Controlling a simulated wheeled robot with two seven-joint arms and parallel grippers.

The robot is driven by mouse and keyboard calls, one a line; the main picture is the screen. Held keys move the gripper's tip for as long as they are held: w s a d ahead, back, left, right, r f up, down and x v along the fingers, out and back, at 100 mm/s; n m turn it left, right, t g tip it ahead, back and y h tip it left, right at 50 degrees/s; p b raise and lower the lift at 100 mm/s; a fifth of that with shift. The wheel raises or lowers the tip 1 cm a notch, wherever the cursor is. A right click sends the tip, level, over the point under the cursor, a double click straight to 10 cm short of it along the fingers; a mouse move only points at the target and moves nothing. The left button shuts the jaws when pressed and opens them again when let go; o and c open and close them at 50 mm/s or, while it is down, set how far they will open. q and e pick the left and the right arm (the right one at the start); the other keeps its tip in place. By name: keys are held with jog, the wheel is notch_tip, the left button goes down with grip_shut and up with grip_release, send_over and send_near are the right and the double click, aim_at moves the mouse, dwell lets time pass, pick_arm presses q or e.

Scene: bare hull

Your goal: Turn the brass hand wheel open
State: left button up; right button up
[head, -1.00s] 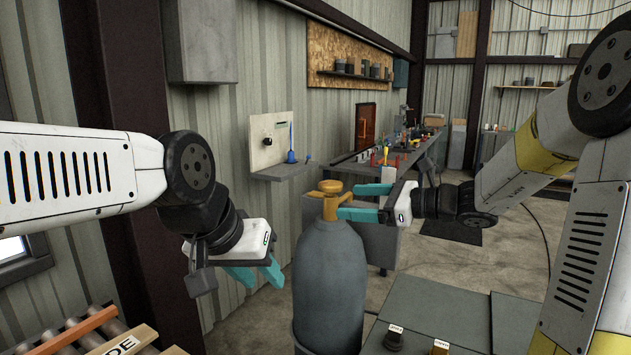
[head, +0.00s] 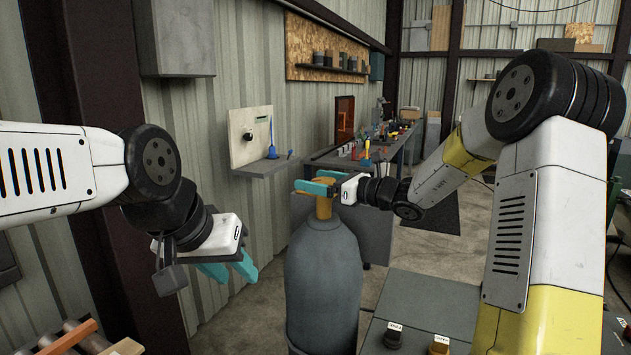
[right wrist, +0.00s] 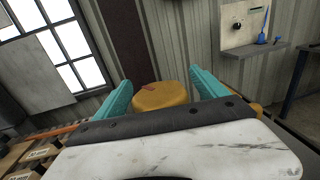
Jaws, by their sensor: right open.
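The brass hand wheel (head: 324,206) sits on top of an upright grey gas cylinder (head: 325,280) in the middle of the head view. My right gripper (head: 322,184) is at the wheel, its teal fingers level with the wheel's top and partly covering it. In the right wrist view the round brass top (right wrist: 160,97) lies between the two spread fingers (right wrist: 160,88), with a gap visible on the right side. Contact on the left cannot be told. My left gripper (head: 229,268) hangs left of the cylinder with its teal fingers apart and nothing between them.
A grey bench top (head: 430,318) with labelled knobs stands at front right. A small wall shelf (head: 262,168) with a blue item is behind on the left. A long workbench (head: 370,158) with tools runs along the wall. Wooden crates are at lower left.

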jog(key=shift+w+a, duration=0.15)
jog(key=shift+a, duration=0.2)
jog(key=c, duration=1.4)
jog(key=shift+o, duration=0.2)
jog(key=n+g+y, duration=0.1)
jog(key=g, duration=0.1)
jog(key=n+g, duration=0.1)
jog(key=g, duration=0.1)
jog(key=shift+s+n+y, duration=0.2)
jog(key=shift+n+y, duration=0.2)
jog(key=shift+s+a+n+g+y, duration=0.1)
jog(key=shift+s+n+g+y, duration=0.1)
jog(key=shift+n+g, duration=0.5)
jog(key=shift+s+n+g+y, duration=0.2)
jog(key=shift+n+g, duration=0.2)
jog(key=shift+g, duration=0.6)
jog(key=o, duration=1.4)
jog(key=shift+c, duration=0.2)
